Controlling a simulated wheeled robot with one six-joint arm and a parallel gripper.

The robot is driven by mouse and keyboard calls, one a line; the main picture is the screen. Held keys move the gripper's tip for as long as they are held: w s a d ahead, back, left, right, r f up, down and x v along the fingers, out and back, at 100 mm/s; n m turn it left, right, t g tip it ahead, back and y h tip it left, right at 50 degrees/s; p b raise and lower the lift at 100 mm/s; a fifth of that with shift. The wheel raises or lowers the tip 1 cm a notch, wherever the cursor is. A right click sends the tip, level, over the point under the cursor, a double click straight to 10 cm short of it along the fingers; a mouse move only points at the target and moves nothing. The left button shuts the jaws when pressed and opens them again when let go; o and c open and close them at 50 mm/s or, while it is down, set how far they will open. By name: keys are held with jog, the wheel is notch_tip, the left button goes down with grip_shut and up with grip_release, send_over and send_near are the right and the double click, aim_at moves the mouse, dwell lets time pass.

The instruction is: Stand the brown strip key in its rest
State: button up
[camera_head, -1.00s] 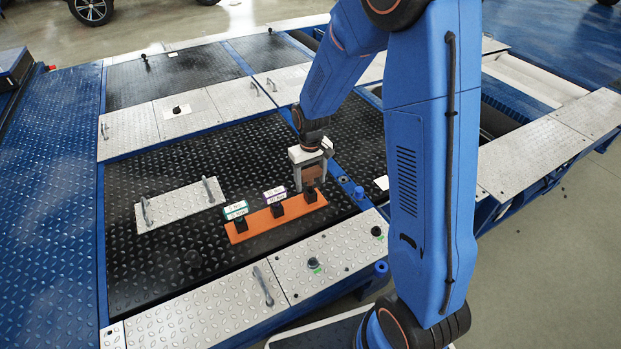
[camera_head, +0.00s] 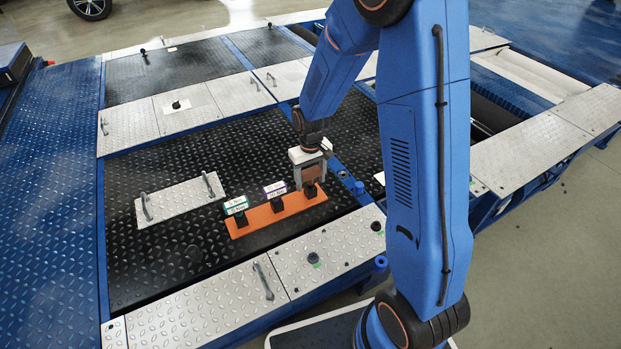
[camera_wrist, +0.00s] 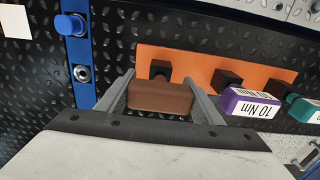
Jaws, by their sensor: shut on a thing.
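The brown strip key (camera_head: 313,172) is held upright between the fingers of my gripper (camera_head: 308,178), over the right end of an orange rack (camera_head: 294,206). A black rest (camera_head: 311,191) is directly below the key. In the wrist view, the brown key (camera_wrist: 160,97) shows as a brown block between both fingers of my gripper (camera_wrist: 160,84). The black rest (camera_wrist: 160,69) shows just beyond it on the orange rack (camera_wrist: 195,66). The key's lower end is hidden, so I cannot tell whether it is in the rest.
A purple-framed key marked 10 Nm (camera_wrist: 250,103) stands at the middle rest. A green-framed key (camera_head: 236,206) stands at the far rest. A handled plate (camera_head: 180,200) lies left of the rack on black tread plate. A blue post (camera_head: 359,188) stands to the right.

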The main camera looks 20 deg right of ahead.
jog(key=shift+f, duration=0.4)
jog(key=o, duration=1.9)
jog(key=shift+s+r, duration=0.15)
jog(key=shift+r, duration=8.6)
jog(key=s+d+r+m+t, duration=0.1)
jog(key=s+d+r, duration=0.1)
jog(key=s+r, duration=0.45)
jog(key=s+d+r+t, duration=0.2)
jog(key=s+d+r, duration=0.15)
jog(key=s, duration=0.55)
jog(key=shift+m+t, duration=0.6)
jog(key=shift+t, duration=0.3)
jog(key=s, duration=0.4)
jog(key=s+d+r, duration=0.1)
jog(key=s, duration=0.4)
jog(key=s+r, duration=0.1)
jog(key=s, duration=0.4)
jog(key=shift+s+d, duration=0.1)
jog(key=shift+d, duration=0.15)
